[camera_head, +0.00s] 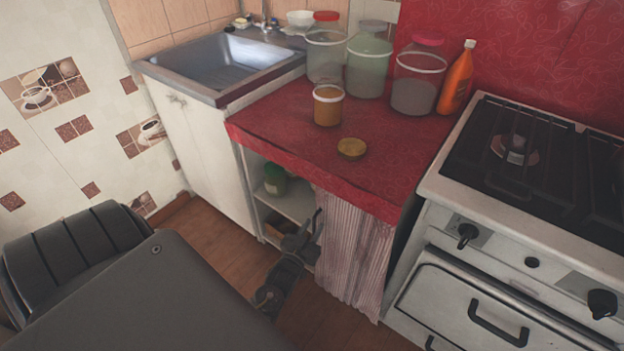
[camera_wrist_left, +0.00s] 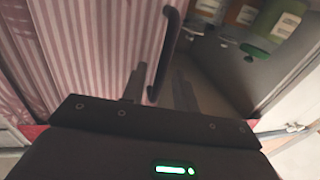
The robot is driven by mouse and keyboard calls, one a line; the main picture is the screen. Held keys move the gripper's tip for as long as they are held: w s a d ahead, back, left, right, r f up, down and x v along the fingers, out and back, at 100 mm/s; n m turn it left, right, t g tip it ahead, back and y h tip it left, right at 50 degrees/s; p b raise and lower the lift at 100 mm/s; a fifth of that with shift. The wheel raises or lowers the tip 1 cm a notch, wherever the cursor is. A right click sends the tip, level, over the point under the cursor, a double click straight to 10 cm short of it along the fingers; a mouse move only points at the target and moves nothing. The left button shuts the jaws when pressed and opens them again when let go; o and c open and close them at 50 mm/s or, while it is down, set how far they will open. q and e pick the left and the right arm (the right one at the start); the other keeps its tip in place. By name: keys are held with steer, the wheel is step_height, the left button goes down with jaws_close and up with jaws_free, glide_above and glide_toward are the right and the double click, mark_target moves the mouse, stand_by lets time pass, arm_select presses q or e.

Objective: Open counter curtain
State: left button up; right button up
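The pink-and-white striped curtain (camera_head: 352,245) hangs under the red counter, bunched over the right part of the opening. Its stripes fill the left side of the left wrist view (camera_wrist_left: 95,45). A dark curved handle (camera_wrist_left: 165,50) stands at the curtain's edge. My left gripper (camera_head: 308,235) is at the curtain's left edge. In the left wrist view its two fingers (camera_wrist_left: 160,88) are apart, with the handle's lower end between them. I cannot tell whether either finger touches the handle. My right gripper is not in view.
Left of the curtain, open shelves (camera_head: 290,205) hold a green jar (camera_head: 275,180). The red countertop (camera_head: 290,125) carries several jars, an orange bottle (camera_head: 457,80) and a yellow lid (camera_head: 351,148). The stove (camera_head: 440,205) stands close on the right, the sink cabinet (camera_head: 205,150) on the left.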

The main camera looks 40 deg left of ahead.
arm_select(q)
steer(key=v, duration=1)
steer(key=shift+s, duration=0.35)
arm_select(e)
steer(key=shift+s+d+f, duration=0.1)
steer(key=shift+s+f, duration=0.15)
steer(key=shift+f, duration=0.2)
arm_select(q)
steer(key=shift+d, duration=0.15)
